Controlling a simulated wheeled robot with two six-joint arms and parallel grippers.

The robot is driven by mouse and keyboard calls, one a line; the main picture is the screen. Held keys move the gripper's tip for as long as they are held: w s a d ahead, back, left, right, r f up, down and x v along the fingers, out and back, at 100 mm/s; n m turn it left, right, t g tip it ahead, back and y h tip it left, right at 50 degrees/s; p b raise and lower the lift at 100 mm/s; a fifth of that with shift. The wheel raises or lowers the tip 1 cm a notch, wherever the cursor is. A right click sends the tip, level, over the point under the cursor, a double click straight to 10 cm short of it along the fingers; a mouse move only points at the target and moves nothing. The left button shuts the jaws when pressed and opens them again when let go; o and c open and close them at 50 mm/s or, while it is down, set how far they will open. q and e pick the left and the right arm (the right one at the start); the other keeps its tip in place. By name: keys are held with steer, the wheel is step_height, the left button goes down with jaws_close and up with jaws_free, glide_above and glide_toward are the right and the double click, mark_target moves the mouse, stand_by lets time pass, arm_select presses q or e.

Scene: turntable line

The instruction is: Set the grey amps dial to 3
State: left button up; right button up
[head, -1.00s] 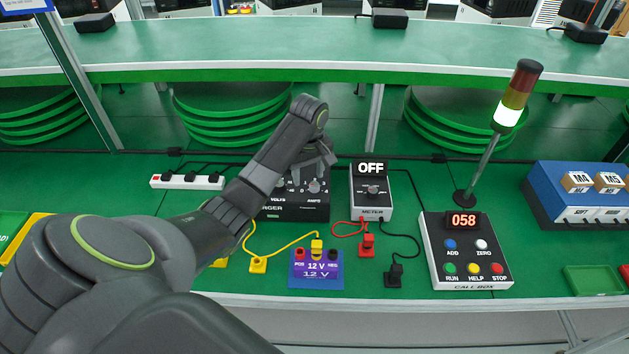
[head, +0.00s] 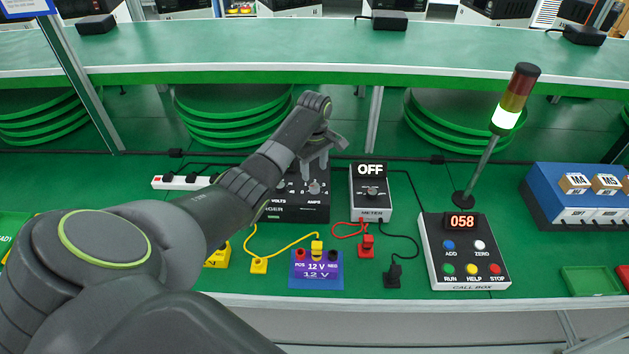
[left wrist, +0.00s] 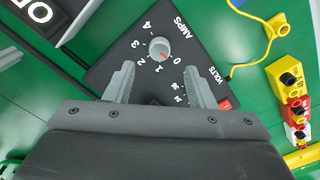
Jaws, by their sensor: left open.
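The grey amps dial (left wrist: 158,48) is a small round knob on the black charger (left wrist: 125,40), with the numbers 0 to 4 around it. Its red mark points to the 0 and 1 side; I cannot tell exactly where. In the head view the amps dial (head: 314,188) is at the charger's right, below my gripper. My left gripper (head: 314,176) is open, fingers pointing down over the dial. In the left wrist view its fingers (left wrist: 160,85) are apart and empty, the dial beyond their tips. My right gripper is not in view.
The meter (head: 371,203) reading OFF stands close right of the charger. A purple 12 V block (head: 316,275) with yellow leads is in front. The call box (head: 465,265) and light tower (head: 508,105) are farther right. The upper shelf edge (head: 400,74) runs behind.

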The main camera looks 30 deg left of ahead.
mark_target(315, 186)
arm_select(q)
step_height(315, 186, down, 7)
steer(key=shift+r, duration=0.2)
steer(key=shift+c, duration=0.2)
steer(key=c, duration=0.9)
